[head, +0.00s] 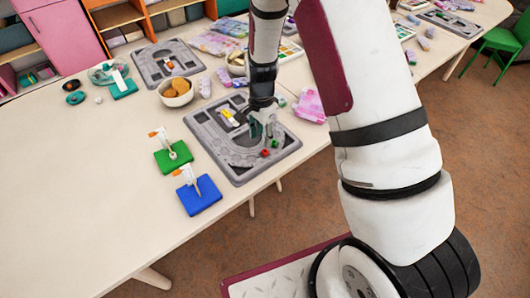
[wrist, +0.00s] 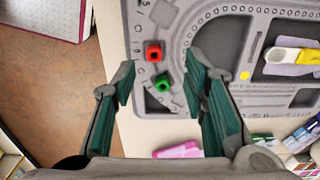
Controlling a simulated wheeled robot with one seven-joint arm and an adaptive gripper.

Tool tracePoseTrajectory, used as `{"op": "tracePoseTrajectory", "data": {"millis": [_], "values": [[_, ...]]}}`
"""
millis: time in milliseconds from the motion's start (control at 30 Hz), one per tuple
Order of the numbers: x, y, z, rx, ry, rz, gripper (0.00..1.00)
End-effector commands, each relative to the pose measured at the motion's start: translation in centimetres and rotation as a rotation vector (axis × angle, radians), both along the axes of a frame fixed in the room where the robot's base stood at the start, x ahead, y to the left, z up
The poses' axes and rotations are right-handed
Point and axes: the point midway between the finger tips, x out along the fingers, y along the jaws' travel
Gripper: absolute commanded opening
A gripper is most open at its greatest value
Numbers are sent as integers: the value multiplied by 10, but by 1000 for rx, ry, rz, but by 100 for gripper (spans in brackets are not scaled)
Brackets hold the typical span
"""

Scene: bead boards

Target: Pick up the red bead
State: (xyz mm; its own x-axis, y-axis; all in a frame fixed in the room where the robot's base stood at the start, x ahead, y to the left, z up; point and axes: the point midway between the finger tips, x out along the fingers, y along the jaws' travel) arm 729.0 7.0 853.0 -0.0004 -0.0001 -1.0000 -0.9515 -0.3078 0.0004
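The red bead (wrist: 153,51) lies on the grey bead board (wrist: 236,100), near the board's edge in the wrist view. In the head view the red bead (head: 265,153) is a small spot near the board's front right corner. A green bead (wrist: 163,82) sits close beside it; it also shows in the head view (head: 275,143). My gripper (wrist: 160,88) is open and empty above the board, its fingertips on either side of the green bead in the wrist picture. In the head view my gripper (head: 264,128) hangs over the board's right part.
A yellow and white item (wrist: 292,56) lies in the board's recess. A bowl (head: 176,92) and a second grey board (head: 167,62) are behind. The table's left front is clear.

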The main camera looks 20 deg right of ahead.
Motion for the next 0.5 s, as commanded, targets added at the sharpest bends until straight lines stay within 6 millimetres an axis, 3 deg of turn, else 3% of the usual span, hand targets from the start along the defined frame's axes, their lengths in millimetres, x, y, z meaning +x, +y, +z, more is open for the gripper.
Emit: {"op": "tracePoseTrajectory", "data": {"millis": [267,500], "values": [[-2,-2,-20,0,2,0,40],[-7,-7,-53,0,3,0,40]]}}
